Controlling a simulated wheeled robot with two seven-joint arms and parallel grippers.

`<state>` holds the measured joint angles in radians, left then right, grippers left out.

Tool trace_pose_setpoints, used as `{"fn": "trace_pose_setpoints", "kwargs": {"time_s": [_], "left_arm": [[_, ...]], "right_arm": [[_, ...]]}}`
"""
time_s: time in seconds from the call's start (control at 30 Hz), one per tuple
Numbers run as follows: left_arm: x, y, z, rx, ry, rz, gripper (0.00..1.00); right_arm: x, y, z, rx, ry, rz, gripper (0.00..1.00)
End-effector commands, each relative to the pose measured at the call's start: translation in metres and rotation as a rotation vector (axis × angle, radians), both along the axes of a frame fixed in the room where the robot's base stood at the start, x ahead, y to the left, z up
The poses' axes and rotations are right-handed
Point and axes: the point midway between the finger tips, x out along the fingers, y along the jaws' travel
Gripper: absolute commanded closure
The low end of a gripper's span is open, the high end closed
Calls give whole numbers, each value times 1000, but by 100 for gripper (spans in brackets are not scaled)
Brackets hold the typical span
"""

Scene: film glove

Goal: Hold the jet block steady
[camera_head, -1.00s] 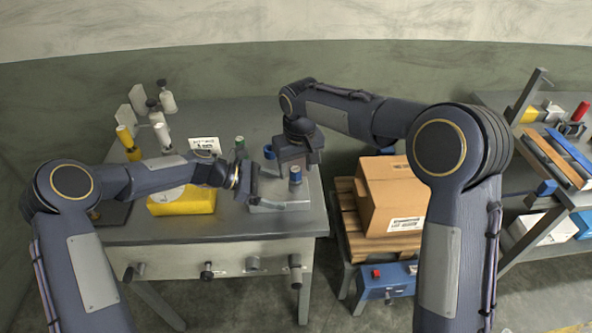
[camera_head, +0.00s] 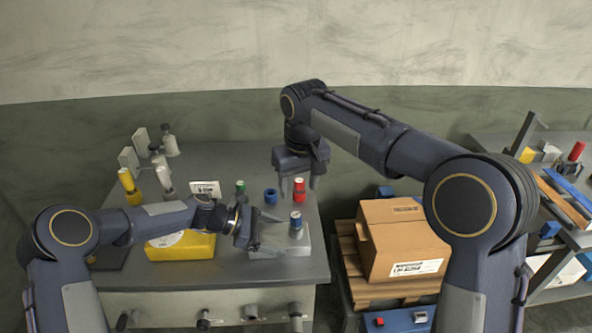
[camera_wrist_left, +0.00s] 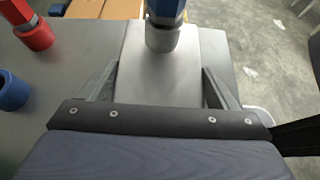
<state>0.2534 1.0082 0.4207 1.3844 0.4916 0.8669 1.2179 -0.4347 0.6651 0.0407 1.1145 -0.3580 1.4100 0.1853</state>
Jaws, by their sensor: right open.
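The jet block, a pale grey metal block (camera_head: 285,241), lies near the right front of the bench. A blue-topped fitting (camera_head: 296,222) stands upright on it. In the left wrist view the block (camera_wrist_left: 160,85) lies between the fingers, with the blue fitting (camera_wrist_left: 163,20) at its far end. My left gripper (camera_head: 268,230) comes in from the left, its fingers (camera_wrist_left: 160,85) along both sides of the block and apparently closed on it. My right gripper (camera_head: 299,185) is open, empty, pointing down above and behind the block.
A red fitting (camera_head: 300,191), blue ring (camera_head: 270,196) and green-topped piece (camera_head: 240,188) stand behind the block. A yellow item (camera_head: 180,247) lies left. Bottles (camera_head: 163,175) stand at the back left. A cardboard box (camera_head: 400,240) on a pallet stands right of the bench.

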Motion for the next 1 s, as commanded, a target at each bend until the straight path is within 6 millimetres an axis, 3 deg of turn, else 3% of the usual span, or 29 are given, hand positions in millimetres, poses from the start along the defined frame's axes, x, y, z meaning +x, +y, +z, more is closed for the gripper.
{"fn": "trace_pose_setpoints", "kwargs": {"time_s": [0.03, 0.13, 0.47, 1.0], "left_arm": [[-1, 1, -2, 3, 3, -1, 13], [-1, 0, -2, 2, 2, -1, 0], [0, 7, 3, 1, -1, 2, 0], [0, 95, 50, 3, 1, 3, 0]], "right_arm": [[0, 0, 0, 0, 0, 0, 46], [0, 0, -1, 0, 0, 0, 46], [0, 0, 0, 0, 0, 0, 46], [0, 0, 0, 0, 0, 0, 46]]}}
